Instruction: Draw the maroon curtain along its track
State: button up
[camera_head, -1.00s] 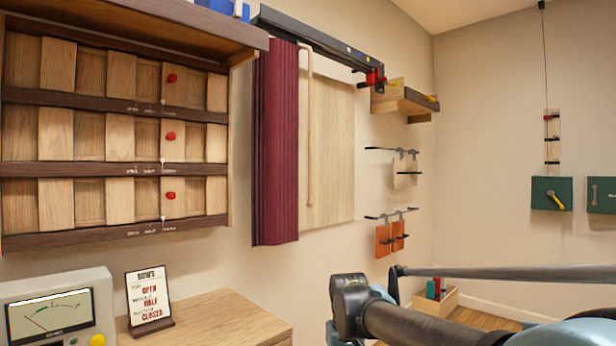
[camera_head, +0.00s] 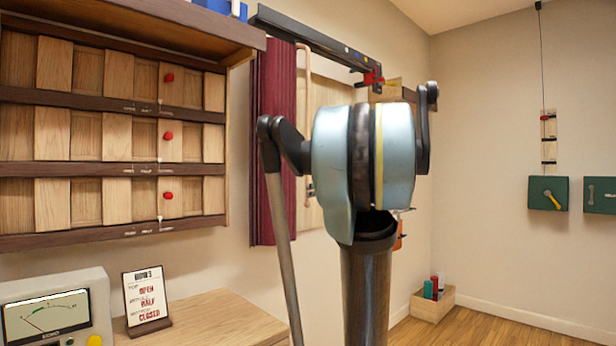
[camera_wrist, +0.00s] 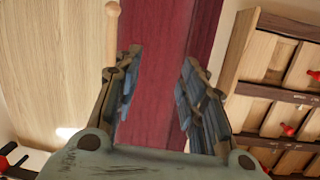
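The maroon curtain (camera_head: 270,150) hangs gathered in a narrow bunch at the left end of the black track (camera_head: 315,42). A thin wooden rod (camera_head: 302,85) hangs beside its right edge. My arm covers much of the middle of the head view and mostly hides my gripper. In the wrist view, my gripper (camera_wrist: 161,70) is open, its two fingers apart, with the curtain (camera_wrist: 165,35) filling the gap between or just beyond them. The rod (camera_wrist: 111,35) shows outside the left finger and passes out of sight near it; I cannot tell whether they touch.
A pale wooden panel (camera_wrist: 45,60) lies beside the curtain. A rack of wooden slats with red knobs (camera_head: 130,130) is at left. Below it stand a meter (camera_head: 58,310) and a sign (camera_head: 147,300) on a cabinet. A wooden box (camera_head: 432,303) sits on the floor.

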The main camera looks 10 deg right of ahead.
jog(key=w+d+r+t, duration=0.3)
jog(key=w+d+r, duration=0.2)
jog(key=d+r, duration=0.15)
jog(key=f+x, duration=0.1)
jog(key=x, duration=1.6)
jog(key=shift+r+h, duration=0.25)
jog(key=shift+h, duration=0.15)
jog(key=shift+w+d, duration=0.1)
jog(key=shift+w, duration=0.05)
jog(key=shift+c, duration=0.6)
grip_shut()
